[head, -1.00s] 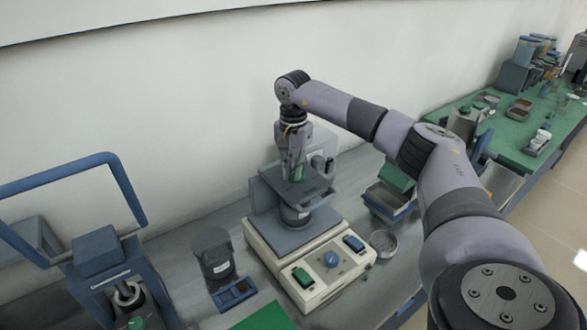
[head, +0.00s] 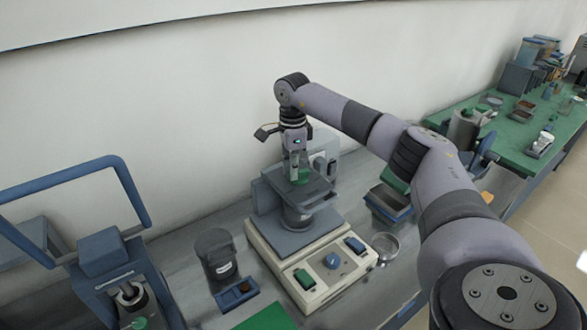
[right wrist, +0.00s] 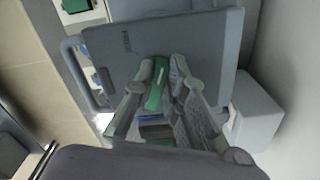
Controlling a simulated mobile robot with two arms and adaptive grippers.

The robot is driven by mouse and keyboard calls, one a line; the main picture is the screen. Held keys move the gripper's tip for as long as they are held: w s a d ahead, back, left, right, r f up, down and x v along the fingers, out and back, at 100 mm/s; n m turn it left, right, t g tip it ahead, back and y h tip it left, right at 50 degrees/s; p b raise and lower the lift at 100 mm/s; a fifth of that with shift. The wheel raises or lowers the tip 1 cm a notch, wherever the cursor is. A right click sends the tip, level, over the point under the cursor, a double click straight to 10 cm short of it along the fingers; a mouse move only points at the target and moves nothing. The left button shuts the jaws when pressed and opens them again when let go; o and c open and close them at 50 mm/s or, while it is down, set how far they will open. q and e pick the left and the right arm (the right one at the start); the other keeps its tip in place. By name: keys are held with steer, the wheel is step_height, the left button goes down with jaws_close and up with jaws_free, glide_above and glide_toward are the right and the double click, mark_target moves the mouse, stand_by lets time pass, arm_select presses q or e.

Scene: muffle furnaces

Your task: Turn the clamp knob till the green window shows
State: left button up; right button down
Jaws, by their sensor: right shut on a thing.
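The clamp knob (head: 301,176) is the green piece at the top plate (head: 318,190) of the beige-based machine (head: 318,262). My right gripper (head: 299,181) points straight down over this plate and is shut on the knob. In the right wrist view the green knob (right wrist: 157,84) shows as a bar with a pale stripe, between the two fingers (right wrist: 160,100) and in front of the grey plate (right wrist: 205,45). The fingers hide part of the knob. I cannot make out a green window apart from the knob. My left gripper is out of view.
The wall is close behind.

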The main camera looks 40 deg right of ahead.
steer(key=m, duration=0.4)
steer(key=shift+w+d+m, duration=0.25)
steer(key=shift+w+m, duration=0.05)
steer(key=shift+m, duration=0.1)
steer(key=m, duration=0.3)
steer(key=m+p, duration=0.1)
steer(key=shift+w+d, duration=0.15)
steer(key=shift+d, duration=0.1)
steer(key=m, duration=0.5)
steer(key=shift+d+p, duration=0.35)
steer(key=shift+p, duration=0.05)
steer(key=m, duration=0.3)
steer(key=shift+d+r+m+p, duration=0.1)
steer(key=shift+d+m+p, duration=0.15)
steer(key=shift+m+p, duration=0.1)
steer(key=m, duration=0.4)
steer(key=shift+s+d+m+p, duration=0.25)
steer(key=shift+d+p, duration=0.05)
steer(key=shift+p, duration=0.1)
steer(key=m, duration=0.3)
steer(key=shift+s+d+m+p, duration=0.2)
steer(key=shift+m+p, duration=0.1)
steer(key=shift+p, duration=0.1)
steer(key=m, duration=0.2)
steer(key=m+p, duration=0.1)
steer(key=m, duration=0.1)
steer(key=shift+s, duration=0.35)
steer(key=shift+s+m+p, duration=0.2)
steer(key=shift+m+p, duration=0.2)
steer(key=shift+m, duration=1.4)
